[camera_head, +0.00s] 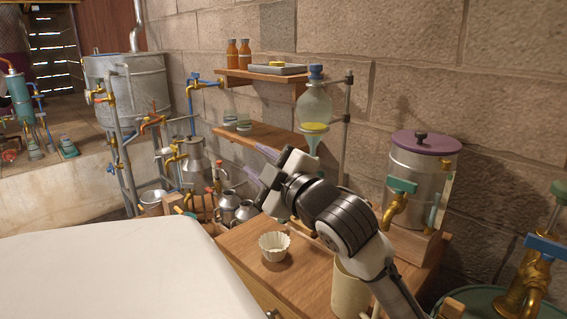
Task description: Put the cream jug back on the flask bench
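A cream-coloured cylindrical vessel (350,288), which looks like the cream jug, stands at the front right of the wooden bench (312,275). My arm hides its right side, and no handle or spout can be made out. A glass flask (314,104) with a blue stopper and yellow liquid hangs on a stand above the back of this bench. My gripper (260,159) is raised over the back left of the bench, pointing left toward the wall shelf. Its two fingers are apart, with nothing seen between them. It is well away from the cream vessel.
A fluted cream cup (274,247) sits on the bench's left front. A steel urn (421,180) with a purple lid stands at the right. Small metal jugs (236,209) stand left of the bench. Wall shelves (262,136) are behind. A white surface (110,270) fills the lower left.

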